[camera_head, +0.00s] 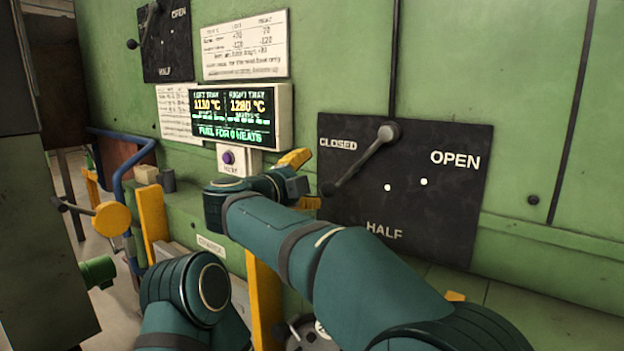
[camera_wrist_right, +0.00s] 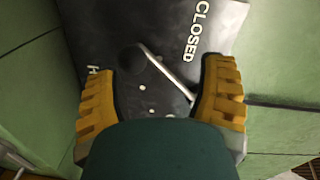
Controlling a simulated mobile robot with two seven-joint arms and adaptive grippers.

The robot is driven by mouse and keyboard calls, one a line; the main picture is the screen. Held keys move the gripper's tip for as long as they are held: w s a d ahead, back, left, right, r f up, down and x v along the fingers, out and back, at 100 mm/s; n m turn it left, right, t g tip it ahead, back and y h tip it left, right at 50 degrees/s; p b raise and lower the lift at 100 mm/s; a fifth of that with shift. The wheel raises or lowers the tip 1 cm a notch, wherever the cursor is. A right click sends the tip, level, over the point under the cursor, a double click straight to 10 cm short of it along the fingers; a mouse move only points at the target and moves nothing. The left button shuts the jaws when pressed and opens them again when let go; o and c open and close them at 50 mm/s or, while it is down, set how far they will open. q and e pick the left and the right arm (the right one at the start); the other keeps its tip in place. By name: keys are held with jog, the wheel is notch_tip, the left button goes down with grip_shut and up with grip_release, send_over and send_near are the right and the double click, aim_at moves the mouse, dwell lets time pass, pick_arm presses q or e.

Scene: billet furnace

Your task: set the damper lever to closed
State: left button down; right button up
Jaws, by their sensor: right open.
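The damper lever (camera_head: 360,160) is a grey rod with a dark knob on a black plate (camera_head: 450,220) marked CLOSED, HALF and OPEN. From its pivot at the top it slants down and left, its knob just below the CLOSED word, between CLOSED and HALF. My right gripper (camera_head: 303,180) is open, with yellow fingers, just left of the knob. In the right wrist view the open fingers (camera_wrist_right: 165,85) frame the lever (camera_wrist_right: 168,75), the knob lying between and ahead of them; contact cannot be told. My left gripper is not in view.
A second black damper plate (camera_head: 168,45) with its own lever is at upper left. A lit temperature display (camera_head: 240,117) and a purple button (camera_head: 228,157) are left of the main plate. Yellow posts (camera_head: 152,215) and a blue pipe (camera_head: 118,190) stand further left.

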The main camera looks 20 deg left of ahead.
jog(key=b+v, duration=0.2)
jog(key=v, duration=0.8)
jog(key=shift+f, duration=0.45)
dwell(0.3)
jog(key=shift+s, duration=0.1)
dwell(0.4)
dwell(0.3)
